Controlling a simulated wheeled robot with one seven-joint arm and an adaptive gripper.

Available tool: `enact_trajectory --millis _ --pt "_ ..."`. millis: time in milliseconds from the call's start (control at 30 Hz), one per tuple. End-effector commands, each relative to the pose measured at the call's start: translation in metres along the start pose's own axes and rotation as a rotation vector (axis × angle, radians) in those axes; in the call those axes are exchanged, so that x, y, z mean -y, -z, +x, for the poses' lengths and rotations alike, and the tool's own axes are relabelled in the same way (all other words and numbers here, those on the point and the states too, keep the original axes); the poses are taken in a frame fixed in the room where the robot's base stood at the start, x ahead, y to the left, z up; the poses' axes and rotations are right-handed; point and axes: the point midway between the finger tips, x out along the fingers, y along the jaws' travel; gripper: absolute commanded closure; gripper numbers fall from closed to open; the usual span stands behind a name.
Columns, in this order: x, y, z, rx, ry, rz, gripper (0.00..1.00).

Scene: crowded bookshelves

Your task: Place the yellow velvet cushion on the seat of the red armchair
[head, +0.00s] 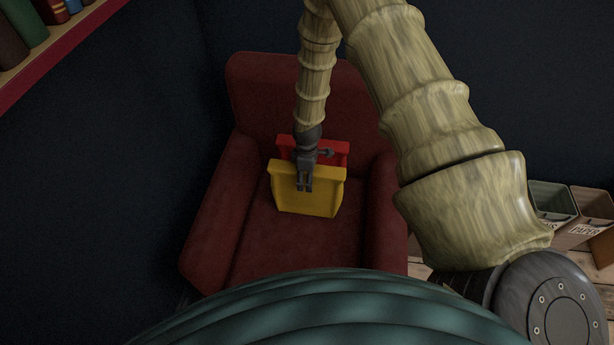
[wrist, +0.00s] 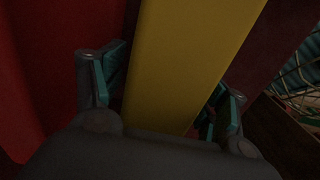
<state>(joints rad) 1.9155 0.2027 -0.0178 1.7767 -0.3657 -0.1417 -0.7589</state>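The yellow velvet cushion (head: 307,196) stands upright on the seat of the red armchair (head: 262,241). My gripper (head: 304,188) points down at the cushion's upper part, near the middle of its width. In the wrist view the yellow cushion (wrist: 190,60) runs between the two spread fingers of my gripper (wrist: 168,85). A narrow dark gap shows beside the left finger, and the right finger pad overlaps the cushion's edge. Firm contact is not visible. The cushion's lower edge meets the seat in the head view.
A red cushion-like piece (head: 340,153) stands right behind the yellow one, against the backrest. The armchair's arms rise on both sides. A bookshelf (head: 60,58) is at the upper left, and bins (head: 553,197) stand at the right on a wooden floor.

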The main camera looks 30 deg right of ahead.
Motion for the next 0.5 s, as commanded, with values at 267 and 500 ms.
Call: enact_trajectory --millis 267,500 --pt "0.0 0.0 -0.004 0.0 0.0 0.0 0.27" --pt "0.0 0.0 -0.024 0.0 -0.001 0.0 0.27"
